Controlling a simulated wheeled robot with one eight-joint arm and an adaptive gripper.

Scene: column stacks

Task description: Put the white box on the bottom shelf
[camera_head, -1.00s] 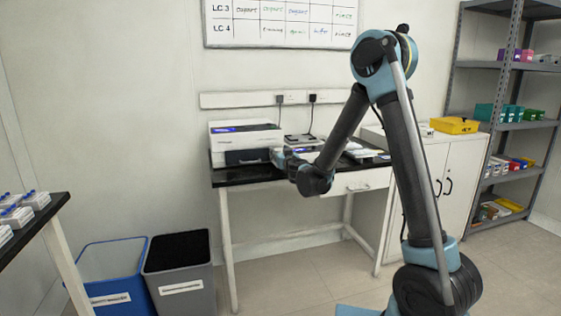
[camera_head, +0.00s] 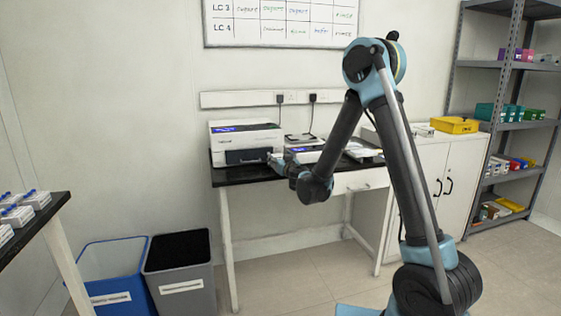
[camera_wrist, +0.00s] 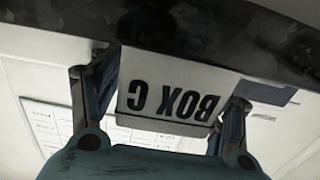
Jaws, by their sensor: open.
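In the wrist view a white box (camera_wrist: 165,100) shows a face with upside-down "BOX C" lettering. It sits between the two fingers of my gripper (camera_wrist: 160,98), with a finger at its left and its right. The fingers are open; I cannot tell whether either touches the box. In the head view my gripper (camera_head: 277,160) is at the front of the black bench, near the printer-like machine. I cannot make out the white box there. The bottom shelf (camera_head: 480,226) of the grey rack is at the far right.
The bench (camera_head: 225,178) holds a machine (camera_head: 246,141) and flat devices. A white cabinet (camera_head: 440,165) stands between bench and rack. The bottom shelf carries several small boxes. Blue (camera_head: 112,270) and grey (camera_head: 178,275) bins stand at left. Floor before the rack is clear.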

